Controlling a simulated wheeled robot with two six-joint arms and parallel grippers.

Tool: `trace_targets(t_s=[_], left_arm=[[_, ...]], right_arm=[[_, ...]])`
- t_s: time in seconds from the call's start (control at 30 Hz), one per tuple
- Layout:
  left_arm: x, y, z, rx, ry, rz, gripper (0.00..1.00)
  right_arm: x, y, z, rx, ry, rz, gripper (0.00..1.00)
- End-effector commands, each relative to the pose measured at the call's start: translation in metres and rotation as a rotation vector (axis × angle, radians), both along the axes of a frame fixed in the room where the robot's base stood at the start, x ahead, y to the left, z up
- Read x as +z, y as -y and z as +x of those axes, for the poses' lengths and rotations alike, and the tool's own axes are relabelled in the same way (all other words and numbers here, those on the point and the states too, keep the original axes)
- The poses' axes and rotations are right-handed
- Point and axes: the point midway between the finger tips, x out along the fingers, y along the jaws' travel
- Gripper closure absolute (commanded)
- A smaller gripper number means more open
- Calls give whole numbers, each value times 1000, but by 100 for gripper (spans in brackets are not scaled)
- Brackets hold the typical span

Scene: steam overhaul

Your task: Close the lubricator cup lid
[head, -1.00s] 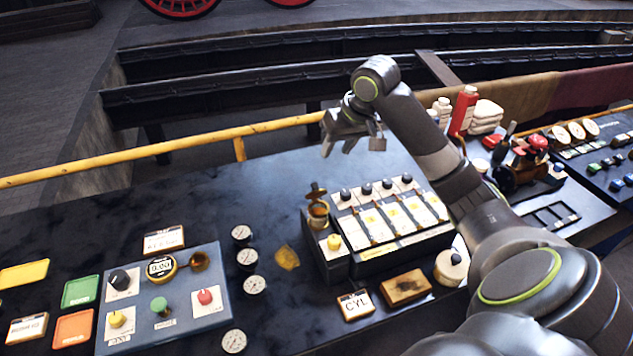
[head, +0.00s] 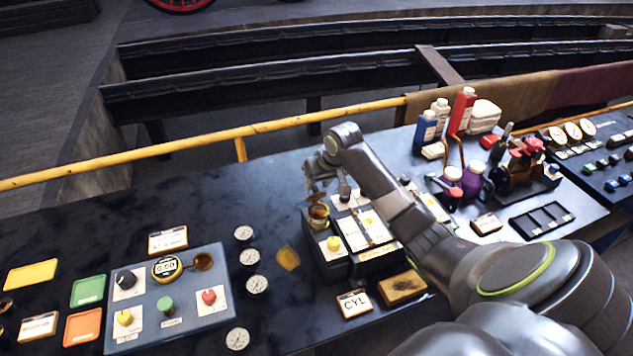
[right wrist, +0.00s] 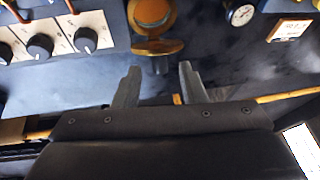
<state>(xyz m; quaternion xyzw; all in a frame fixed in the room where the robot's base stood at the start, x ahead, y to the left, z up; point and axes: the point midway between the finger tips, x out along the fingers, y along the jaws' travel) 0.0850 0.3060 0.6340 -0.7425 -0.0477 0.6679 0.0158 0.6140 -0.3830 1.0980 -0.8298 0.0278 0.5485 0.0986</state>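The lubricator cup (head: 318,211) is a small brass cup at the left end of the lubricator box (head: 327,259). It also shows at the top of the right wrist view (right wrist: 150,12). Its brass lid (right wrist: 158,47) is open, standing off the cup's far side; in the head view my gripper partly hides it. My right gripper (head: 316,179) is just behind and above the cup. In the right wrist view its two fingers (right wrist: 157,70) are apart, with the lid just ahead between them and nothing visibly held. My left gripper is out of view.
Dark knobs (right wrist: 87,39) on the lubricator box are beside the cup. Gauges (head: 249,257) and a blue-grey panel (head: 182,335) lie to the left. A yellow rail (head: 200,143) runs behind the bench.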

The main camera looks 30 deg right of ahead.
Motion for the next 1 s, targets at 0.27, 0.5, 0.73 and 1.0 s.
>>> trace_targets(t_s=[0.27,0.5,0.73,1.0], left_arm=[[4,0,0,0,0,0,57],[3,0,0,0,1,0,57],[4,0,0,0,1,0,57],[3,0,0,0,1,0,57]], right_arm=[[-15,-1,6,1,0,0,62],[-15,-1,7,1,0,0,62],[-15,-1,6,1,0,0,90],[-15,-1,6,1,5,-2,100]])
